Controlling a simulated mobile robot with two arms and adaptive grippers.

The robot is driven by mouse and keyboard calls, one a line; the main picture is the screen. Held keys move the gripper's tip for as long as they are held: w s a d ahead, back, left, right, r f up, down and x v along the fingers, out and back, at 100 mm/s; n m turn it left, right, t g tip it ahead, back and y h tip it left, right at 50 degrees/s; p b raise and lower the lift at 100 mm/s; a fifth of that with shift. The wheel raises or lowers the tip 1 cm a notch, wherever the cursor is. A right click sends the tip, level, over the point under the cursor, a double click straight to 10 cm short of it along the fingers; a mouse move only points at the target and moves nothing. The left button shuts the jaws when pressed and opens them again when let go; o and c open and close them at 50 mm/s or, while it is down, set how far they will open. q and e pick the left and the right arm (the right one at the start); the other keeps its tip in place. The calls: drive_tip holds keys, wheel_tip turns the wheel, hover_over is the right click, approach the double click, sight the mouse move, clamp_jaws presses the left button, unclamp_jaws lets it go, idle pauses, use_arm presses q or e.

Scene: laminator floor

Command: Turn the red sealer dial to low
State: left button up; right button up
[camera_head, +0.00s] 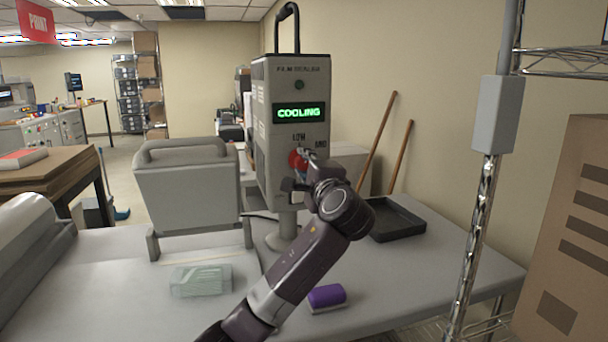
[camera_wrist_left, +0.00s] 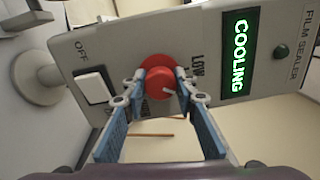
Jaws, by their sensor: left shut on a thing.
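The grey film sealer (camera_head: 262,110) stands upright on a post on the table, its green display (camera_head: 299,112) reading COOLING. Its red dial (camera_head: 296,159) sits below the LOW and MID labels. The dial also shows in the left wrist view (camera_wrist_left: 158,72), with a short white mark at its lower right, off the LOW label (camera_wrist_left: 197,72). My left gripper (camera_head: 303,174) is at the dial; in the left wrist view its fingertips (camera_wrist_left: 161,88) are closed on the dial from both sides. The fingers partly cover the panel's lower part. My right gripper is not in view.
A white switch (camera_wrist_left: 93,87) marked OFF is beside the dial. A grey handled machine (camera_head: 187,190) stands left of the sealer. A clear packet (camera_head: 200,281), a purple-topped block (camera_head: 326,297) and a black tray (camera_head: 398,222) lie on the table. A metal rack post (camera_head: 478,210) rises at right.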

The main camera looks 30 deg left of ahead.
use_arm(q)
drive_tip(key=n+b, duration=0.2)
drive_tip(key=n, duration=0.1)
drive_tip(key=n+b, duration=0.1)
drive_tip(key=shift+f, duration=0.25)
drive_tip(key=shift+r+n+b, duration=0.1)
drive_tip(key=shift+n+b, duration=0.55)
drive_tip(key=shift+n, duration=0.95)
drive_tip(key=o, duration=1.2)
drive_tip(key=shift+r, duration=0.1)
drive_tip(key=shift+c, duration=0.2)
drive_tip(key=v, duration=1.2)
drive_tip(key=shift+w+d, duration=0.15)
